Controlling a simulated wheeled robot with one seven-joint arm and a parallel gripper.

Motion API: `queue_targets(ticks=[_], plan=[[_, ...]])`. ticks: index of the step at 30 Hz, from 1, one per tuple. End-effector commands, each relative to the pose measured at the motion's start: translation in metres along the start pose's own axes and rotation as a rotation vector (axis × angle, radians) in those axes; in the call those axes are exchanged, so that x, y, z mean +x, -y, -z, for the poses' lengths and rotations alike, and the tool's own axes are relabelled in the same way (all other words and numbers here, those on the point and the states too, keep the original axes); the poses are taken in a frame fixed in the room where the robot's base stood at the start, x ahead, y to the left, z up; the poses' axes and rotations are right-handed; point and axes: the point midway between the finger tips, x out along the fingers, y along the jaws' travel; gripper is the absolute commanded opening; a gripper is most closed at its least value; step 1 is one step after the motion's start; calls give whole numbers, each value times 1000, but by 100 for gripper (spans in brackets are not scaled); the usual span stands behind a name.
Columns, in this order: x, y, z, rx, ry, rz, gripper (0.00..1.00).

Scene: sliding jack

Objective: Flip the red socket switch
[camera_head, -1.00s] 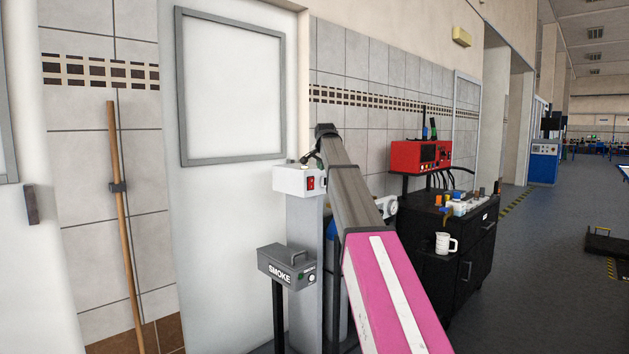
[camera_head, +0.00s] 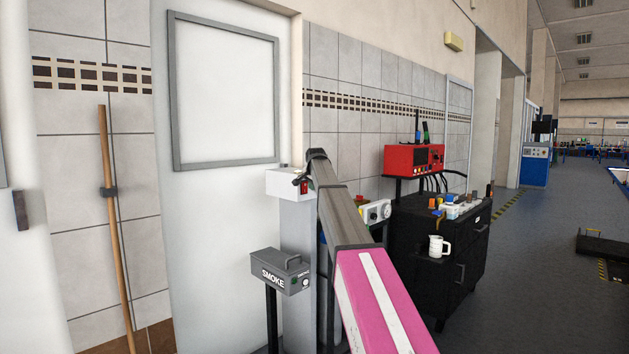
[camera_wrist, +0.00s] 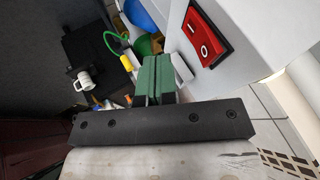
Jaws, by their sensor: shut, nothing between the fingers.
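The red socket switch (camera_wrist: 207,32) is a red rocker in a black frame, marked I and O, on the side of a white box. In the wrist view it is at the upper right. The white box (camera_head: 283,183) stands on a grey post in the head view, where the red switch (camera_head: 304,187) is partly covered by my arm. My gripper (camera_wrist: 157,65) has green fingers shut together with nothing between them. In the wrist view they appear left of and below the switch, apart from it. In the head view my gripper (camera_head: 301,180) is small and dark beside the box.
A grey SMOKE box (camera_head: 281,272) stands in front of the post. A black cabinet (camera_head: 440,265) with a white mug (camera_head: 437,246) and a red device (camera_head: 412,160) is to the right. The white door (camera_head: 220,230) and tiled wall are behind.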

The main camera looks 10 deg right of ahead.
Motion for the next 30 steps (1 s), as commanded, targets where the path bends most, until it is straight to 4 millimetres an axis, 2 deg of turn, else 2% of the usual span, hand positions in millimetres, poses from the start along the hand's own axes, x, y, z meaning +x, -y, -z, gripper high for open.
queue_targets(ticks=[1, 6, 17, 22, 30], plan=[[3, 14, 3, -1, 0, 3, 0], [10, 30, 2, -1, 0, 3, 0], [10, 32, 2, -1, -1, 2, 0], [13, 41, 4, -2, 0, 0, 0], [12, 40, 4, -2, 0, 1, 0]])
